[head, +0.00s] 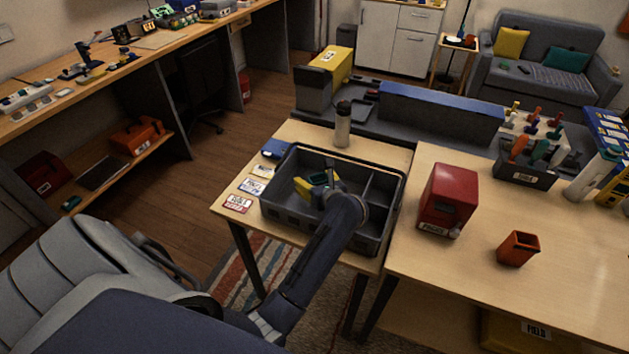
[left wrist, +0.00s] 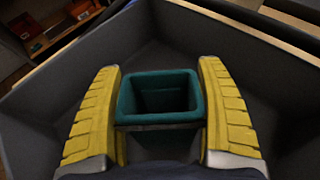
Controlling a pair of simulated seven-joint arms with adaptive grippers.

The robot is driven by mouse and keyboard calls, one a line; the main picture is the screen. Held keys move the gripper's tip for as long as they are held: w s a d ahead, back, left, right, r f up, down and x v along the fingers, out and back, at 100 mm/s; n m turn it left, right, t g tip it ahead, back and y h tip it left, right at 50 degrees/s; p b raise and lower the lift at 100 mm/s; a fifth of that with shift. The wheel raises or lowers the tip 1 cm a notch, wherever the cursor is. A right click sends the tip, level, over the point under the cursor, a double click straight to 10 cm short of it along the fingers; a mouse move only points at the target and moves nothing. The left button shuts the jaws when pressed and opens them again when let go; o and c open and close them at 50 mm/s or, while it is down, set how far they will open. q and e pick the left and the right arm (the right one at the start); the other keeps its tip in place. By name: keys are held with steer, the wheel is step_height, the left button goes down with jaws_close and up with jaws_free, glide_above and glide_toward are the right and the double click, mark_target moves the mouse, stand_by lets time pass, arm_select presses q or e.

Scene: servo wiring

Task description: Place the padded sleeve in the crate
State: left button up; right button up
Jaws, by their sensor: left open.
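The grey crate (head: 283,222) stands on the wooden table and has dividers on its right side. A teal, open-topped square sleeve (left wrist: 160,97), which looks like the padded sleeve, is inside the crate's large left compartment, upright and empty. My left gripper (head: 318,187) reaches down into that compartment. In the left wrist view its yellow fingers (left wrist: 160,115) stand open on either side of the teal sleeve, with a narrow gap showing on the right. Whether the left finger touches it is hard to tell. In the head view my arm hides most of the sleeve. My right gripper is not in view.
A bottle (head: 343,124) stands behind the crate, and labelled cards (head: 251,186) lie to its left. On the right table are a red box (head: 447,199), an orange open-topped holder (head: 517,248) and a tool rack (head: 525,173). Free tabletop lies around the orange holder.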

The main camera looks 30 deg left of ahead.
arm_select(q)
steer(key=shift+r, duration=0.55)
steer(key=shift+v, duration=3.75)
